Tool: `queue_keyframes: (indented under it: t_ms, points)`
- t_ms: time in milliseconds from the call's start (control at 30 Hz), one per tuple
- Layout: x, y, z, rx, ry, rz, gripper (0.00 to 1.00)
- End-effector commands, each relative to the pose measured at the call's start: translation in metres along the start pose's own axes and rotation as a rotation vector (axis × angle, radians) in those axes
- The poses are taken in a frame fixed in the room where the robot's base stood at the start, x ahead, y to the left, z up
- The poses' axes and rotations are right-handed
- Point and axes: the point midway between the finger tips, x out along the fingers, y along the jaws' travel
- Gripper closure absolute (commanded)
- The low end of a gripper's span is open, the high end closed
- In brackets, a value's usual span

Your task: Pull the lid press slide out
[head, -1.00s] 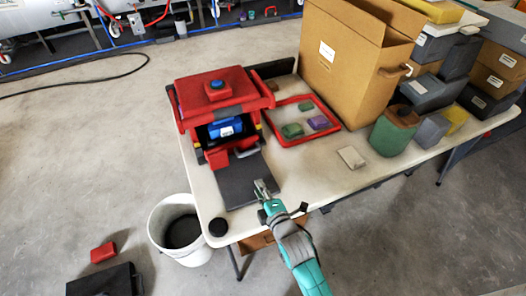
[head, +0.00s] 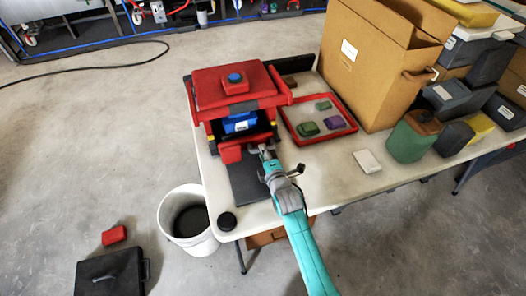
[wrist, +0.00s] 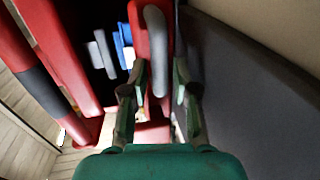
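The lid press (head: 232,90) is a red machine with a blue button on top, standing at the left end of the white table. A blue piece (head: 241,124) sits inside its dark opening. The red slide (head: 231,152) shows at the front, low in the opening. Its grey bar handle (wrist: 157,45) shows in the wrist view and is mostly hidden by my gripper in the head view. My gripper (head: 264,151) is at the handle. In the wrist view my gripper (wrist: 160,75) has its fingers apart, with the handle's near end between them and a gap at the right finger.
A dark flat plate (head: 253,182) lies before the press. A red tray (head: 293,132) with small blocks and a cardboard box (head: 365,85) stand to the right. A white bucket (head: 167,218) stands on the floor.

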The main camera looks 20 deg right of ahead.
Motion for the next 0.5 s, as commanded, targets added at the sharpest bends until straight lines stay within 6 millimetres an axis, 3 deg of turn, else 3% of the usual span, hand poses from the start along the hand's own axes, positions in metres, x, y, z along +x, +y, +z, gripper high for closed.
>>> queue_keyframes:
  t_ms: [167,467,500]
  points:
    - [0.0109,0.0005,0.0001,0.0,0.0,0.001,0.71]
    - [0.0121,0.0001,0.0001,0.0,0.0,0.001,0.71]
    - [0.0121,0.0001,0.0001,0.0,0.0,0.001,0.81]
